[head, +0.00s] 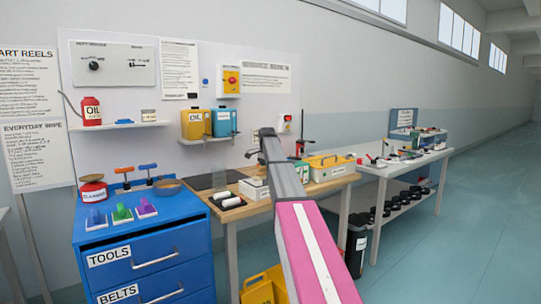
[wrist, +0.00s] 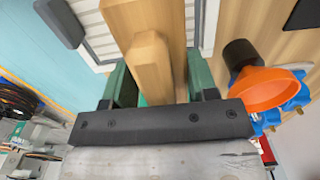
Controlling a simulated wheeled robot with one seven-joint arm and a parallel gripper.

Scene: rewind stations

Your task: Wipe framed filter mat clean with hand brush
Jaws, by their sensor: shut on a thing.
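My gripper (wrist: 160,88) is shut on the wooden handle of the hand brush (wrist: 150,62), its green fingers on either side. The brush's wooden body runs up out of the top of the wrist view, and its bristles are hidden. The framed filter mat (wrist: 208,28) lies beyond the brush, with a white frame and pale ribbed surface showing on both sides of it. Most of the mat is covered by the brush, so I cannot tell whether they touch or how dirty it is. In the head view my arm hides the work area.
An orange funnel (wrist: 268,88) and a black cylinder (wrist: 241,54) stand to the right of the mat. A dark grey object (wrist: 60,22) overlaps its left side. In the head view a blue tool cabinet (head: 150,235) stands left, and a second table (head: 385,168) holds several items.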

